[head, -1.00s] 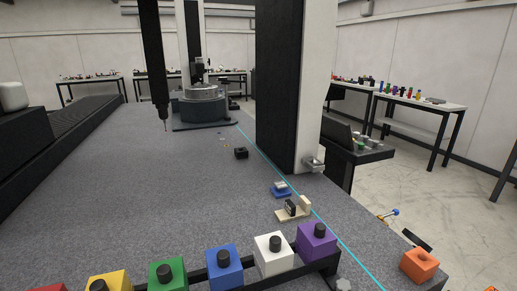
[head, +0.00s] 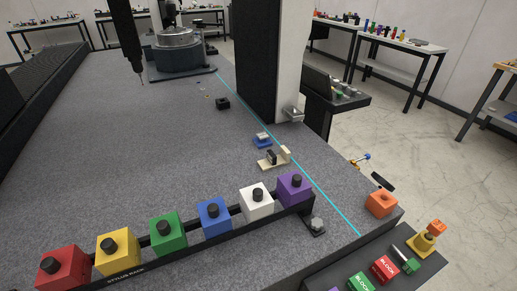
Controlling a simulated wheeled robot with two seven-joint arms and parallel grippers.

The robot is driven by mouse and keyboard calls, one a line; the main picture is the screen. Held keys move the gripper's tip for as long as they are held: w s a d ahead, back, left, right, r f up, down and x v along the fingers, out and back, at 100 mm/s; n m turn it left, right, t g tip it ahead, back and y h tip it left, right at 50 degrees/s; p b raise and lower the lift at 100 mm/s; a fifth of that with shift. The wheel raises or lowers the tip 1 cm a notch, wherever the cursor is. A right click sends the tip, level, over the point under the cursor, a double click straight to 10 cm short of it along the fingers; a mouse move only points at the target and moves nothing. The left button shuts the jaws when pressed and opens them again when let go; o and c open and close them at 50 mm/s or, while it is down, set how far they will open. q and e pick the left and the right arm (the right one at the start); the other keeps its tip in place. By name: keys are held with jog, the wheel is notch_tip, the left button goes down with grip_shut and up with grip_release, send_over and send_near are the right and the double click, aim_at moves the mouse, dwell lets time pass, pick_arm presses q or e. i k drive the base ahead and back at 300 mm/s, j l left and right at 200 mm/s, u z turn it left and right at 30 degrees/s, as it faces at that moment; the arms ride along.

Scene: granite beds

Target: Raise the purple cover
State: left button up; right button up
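The purple cover (head: 294,187) is a box-shaped block with a dark round knob on top. It sits closed at the right end of a black stylus rack (head: 150,262) on the granite bed. A white cover (head: 257,202) stands just left of it, then blue, green, yellow and red covers along the same rack. What is under the covers is hidden. Neither of my grippers shows in the head view.
An orange block (head: 381,204) sits at the bed's right edge. A dark tray (head: 319,283) with labelled blocks is at the lower right. A blue piece (head: 262,141) and a beige fixture (head: 273,163) lie behind the rack. A dark column (head: 254,60) rises beyond.

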aim_at(294, 188)
jog(key=k+l+z, duration=0.15)
jog(key=l, duration=0.45)
jog(key=l+z, duration=0.1)
jog(key=l, duration=0.45)
jog(key=k+l+z, duration=0.15)
jog(key=l, duration=0.45)
jog(key=i, duration=0.05)
